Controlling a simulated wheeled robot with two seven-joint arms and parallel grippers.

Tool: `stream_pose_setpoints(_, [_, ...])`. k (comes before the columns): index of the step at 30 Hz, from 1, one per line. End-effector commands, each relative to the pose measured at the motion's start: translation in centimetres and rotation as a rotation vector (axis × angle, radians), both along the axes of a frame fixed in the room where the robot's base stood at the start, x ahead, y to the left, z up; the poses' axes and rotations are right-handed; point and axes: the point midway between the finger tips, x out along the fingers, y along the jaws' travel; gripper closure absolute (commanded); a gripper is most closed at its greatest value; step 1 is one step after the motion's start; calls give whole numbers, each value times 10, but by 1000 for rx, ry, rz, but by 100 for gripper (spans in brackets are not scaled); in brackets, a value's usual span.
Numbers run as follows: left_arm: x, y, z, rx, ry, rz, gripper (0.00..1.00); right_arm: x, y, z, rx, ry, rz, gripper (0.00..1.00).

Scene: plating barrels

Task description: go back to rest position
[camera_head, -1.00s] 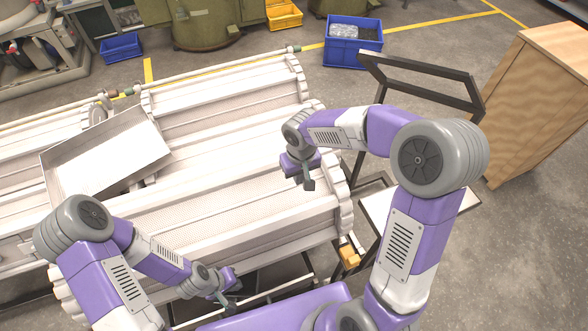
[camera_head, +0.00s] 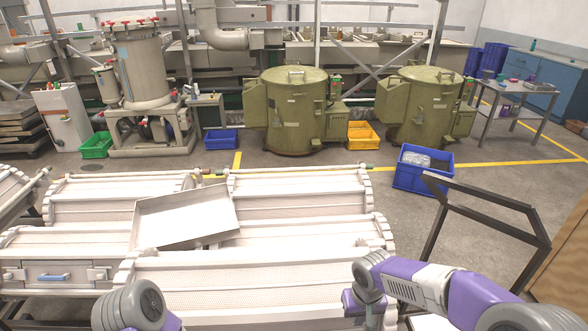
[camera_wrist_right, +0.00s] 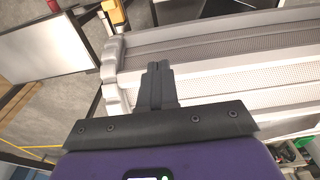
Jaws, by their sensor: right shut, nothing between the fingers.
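My right arm comes in at the lower right of the head view. Its wrist and gripper (camera_head: 370,318) hang over the near right end of the white plating barrel (camera_head: 250,285), partly cut off by the frame's bottom edge. In the right wrist view the right gripper (camera_wrist_right: 158,72) has its two dark fingers together, with nothing between them. The white ribbed barrel (camera_wrist_right: 225,75) lies beyond the fingertips. Only a rounded grey and purple joint of my left arm shows at the bottom of the head view. The left gripper is out of view.
A metal tray (camera_head: 185,222) rests tilted on the barrels. A dark angled frame (camera_head: 485,200) stands close to my right arm. A blue crate (camera_head: 421,180), green tanks (camera_head: 290,110) and open floor lie beyond.

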Motion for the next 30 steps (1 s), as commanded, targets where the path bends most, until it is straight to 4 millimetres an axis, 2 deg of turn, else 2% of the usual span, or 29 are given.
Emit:
stream_pose_setpoints(1, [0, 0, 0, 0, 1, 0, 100, -4, 5, -16, 24, 18, 5, 100])
stream_pose_setpoints(11, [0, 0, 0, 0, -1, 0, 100, -36, 39, -105, 212, 72, -7, 100])
stream_pose_setpoints(14, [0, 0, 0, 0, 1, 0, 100, -53, 50, -136, 273, 87, -36, 100])
stream_pose_setpoints(18, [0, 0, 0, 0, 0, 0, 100, -92, 63, -186, 356, 106, -115, 100])
stream_pose_setpoints(21, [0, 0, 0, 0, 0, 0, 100, -121, 67, -216, 384, 105, -187, 100])
stream_pose_setpoints(25, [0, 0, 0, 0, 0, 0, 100, -149, 67, -238, 382, 97, -255, 100])
stream_pose_setpoints(30, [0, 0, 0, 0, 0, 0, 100, -165, 63, -249, 367, 86, -292, 100])
